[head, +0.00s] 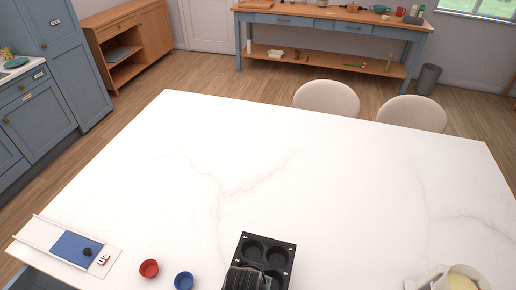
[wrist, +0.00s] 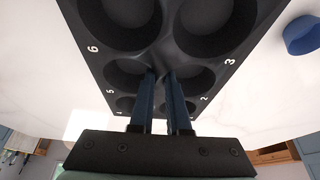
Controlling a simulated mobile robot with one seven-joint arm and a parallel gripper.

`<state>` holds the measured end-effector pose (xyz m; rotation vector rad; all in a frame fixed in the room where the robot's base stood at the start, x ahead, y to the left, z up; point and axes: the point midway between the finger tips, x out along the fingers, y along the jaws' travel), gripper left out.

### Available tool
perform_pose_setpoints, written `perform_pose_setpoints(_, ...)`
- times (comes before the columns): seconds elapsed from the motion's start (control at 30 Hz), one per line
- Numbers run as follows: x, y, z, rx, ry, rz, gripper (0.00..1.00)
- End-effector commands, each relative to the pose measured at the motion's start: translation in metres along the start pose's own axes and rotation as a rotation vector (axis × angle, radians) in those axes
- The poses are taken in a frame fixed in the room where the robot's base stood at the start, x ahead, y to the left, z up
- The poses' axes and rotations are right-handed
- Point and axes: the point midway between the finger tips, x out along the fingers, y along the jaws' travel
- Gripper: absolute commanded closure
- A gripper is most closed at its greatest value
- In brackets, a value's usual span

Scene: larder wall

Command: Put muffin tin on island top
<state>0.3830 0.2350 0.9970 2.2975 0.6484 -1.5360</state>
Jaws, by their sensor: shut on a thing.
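The black muffin tin (head: 284,247) is at the bottom centre of the head view, over the near part of the white marble island top (head: 300,170). It also fills the upper middle of the wrist view (wrist: 170,45), with round cups and white numbers. My gripper (wrist: 163,75) is shut on the tin's web between cups. In the head view my gripper (head: 246,278) covers the tin's near left part. I cannot tell whether the tin touches the island top or hangs just above it.
A red cup (head: 149,268) and a blue cup (head: 184,281) stand left of the tin. A white board with a blue panel (head: 75,248) lies at the left edge. A whitish container (head: 460,279) is at bottom right. The middle of the top is clear. Two chairs (head: 326,97) stand beyond.

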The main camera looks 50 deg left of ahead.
Motion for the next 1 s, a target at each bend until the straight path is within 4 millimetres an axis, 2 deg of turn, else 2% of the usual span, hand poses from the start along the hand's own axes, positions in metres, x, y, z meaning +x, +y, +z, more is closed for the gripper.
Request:
perform_pose_setpoints(0.5,0.045,0.0,0.017,-0.001,0.004,0.0,1.0)
perform_pose_setpoints(0.93,0.052,0.0,0.02,0.0,0.005,0.0,1.0)
perform_pose_setpoints(0.97,0.052,0.0,0.021,0.0,0.001,0.0,0.84)
perform_pose_setpoints(1.0,0.052,0.0,0.021,0.0,0.001,0.0,0.76)
